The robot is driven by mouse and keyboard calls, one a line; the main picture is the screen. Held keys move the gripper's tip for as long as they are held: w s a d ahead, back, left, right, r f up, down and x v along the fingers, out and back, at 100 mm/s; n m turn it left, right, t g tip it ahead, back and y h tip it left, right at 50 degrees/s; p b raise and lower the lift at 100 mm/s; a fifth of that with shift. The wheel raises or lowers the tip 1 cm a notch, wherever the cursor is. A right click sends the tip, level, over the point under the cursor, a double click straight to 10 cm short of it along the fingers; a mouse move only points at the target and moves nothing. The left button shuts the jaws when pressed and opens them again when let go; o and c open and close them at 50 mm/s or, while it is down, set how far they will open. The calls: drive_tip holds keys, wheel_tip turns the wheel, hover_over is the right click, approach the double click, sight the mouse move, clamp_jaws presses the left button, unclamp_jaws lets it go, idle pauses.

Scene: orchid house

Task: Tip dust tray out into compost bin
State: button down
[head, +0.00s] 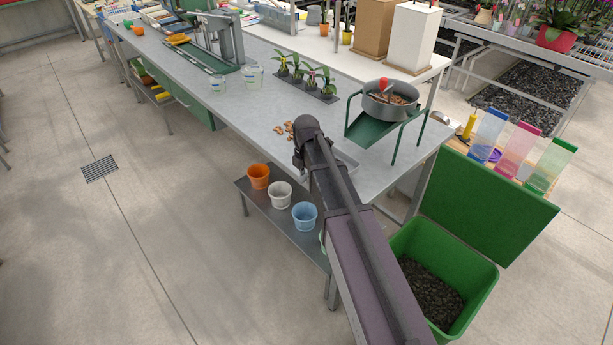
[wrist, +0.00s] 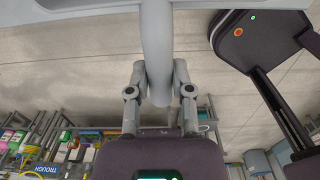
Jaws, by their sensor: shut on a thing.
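The dust tray is grey; part of it (head: 346,164) shows just right of my arm's end in the head view, over or on the bench, and I cannot tell which. In the wrist view its grey handle (wrist: 157,45) runs between the two fingers of my gripper (wrist: 157,78), which is shut on it. The tray's pan (wrist: 90,10) crosses the top of that view; its contents are hidden. My arm hides the gripper in the head view. The green compost bin (head: 478,277) stands on the floor at the lower right, holding dark compost, partly covered by my arm.
The bin's green lid (head: 490,210) stands open behind it. Brown bits (head: 284,129) lie on the grey bench (head: 225,108). A sieve (head: 388,108) on a green stand is right of my arm. Orange (head: 258,176), white and blue pots sit on a low shelf.

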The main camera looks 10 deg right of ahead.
drive_tip(key=shift+r+p, duration=1.45)
drive_tip(key=shift+r, duration=0.2)
drive_tip(key=shift+f, duration=0.1)
